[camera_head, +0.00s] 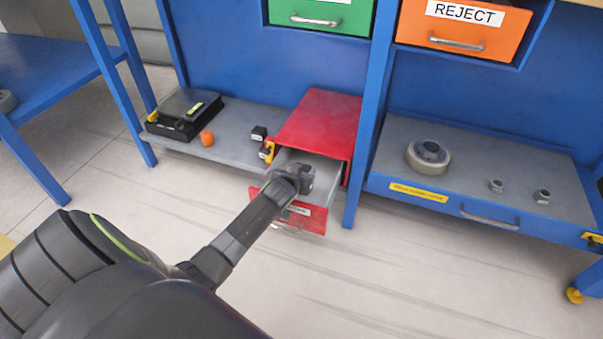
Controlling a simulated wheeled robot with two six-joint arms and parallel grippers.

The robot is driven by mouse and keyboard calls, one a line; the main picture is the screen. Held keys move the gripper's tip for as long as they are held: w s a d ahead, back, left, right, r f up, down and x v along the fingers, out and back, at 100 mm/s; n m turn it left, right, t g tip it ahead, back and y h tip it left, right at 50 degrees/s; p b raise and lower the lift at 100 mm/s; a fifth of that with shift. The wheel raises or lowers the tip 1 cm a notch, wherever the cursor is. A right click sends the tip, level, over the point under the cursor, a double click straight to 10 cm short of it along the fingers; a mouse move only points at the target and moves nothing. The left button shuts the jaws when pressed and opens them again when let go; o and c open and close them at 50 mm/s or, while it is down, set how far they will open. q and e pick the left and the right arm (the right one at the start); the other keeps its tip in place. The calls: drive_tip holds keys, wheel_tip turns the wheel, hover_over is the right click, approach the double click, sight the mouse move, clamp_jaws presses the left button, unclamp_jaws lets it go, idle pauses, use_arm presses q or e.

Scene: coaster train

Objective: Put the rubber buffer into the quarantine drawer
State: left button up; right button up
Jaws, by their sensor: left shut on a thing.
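The red quarantine drawer (317,219) is pulled open from its red cabinet (325,118), low on the left of the middle blue post. Its label is partly hidden by my arm. My left gripper (307,177) is over the open drawer, at or just inside its opening. It is shut on a small dark thing, which seems to be the rubber buffer; the fingers hide most of it, and I cannot tell whether it touches the drawer floor. My right gripper is not in view.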

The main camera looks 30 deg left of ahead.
use_arm(q)
drive_tip(key=shift+f+b, duration=0.3)
drive_tip(key=shift+f, duration=0.3)
drive_tip(key=o, duration=1.1)
drive_tip(key=shift+c, duration=0.2)
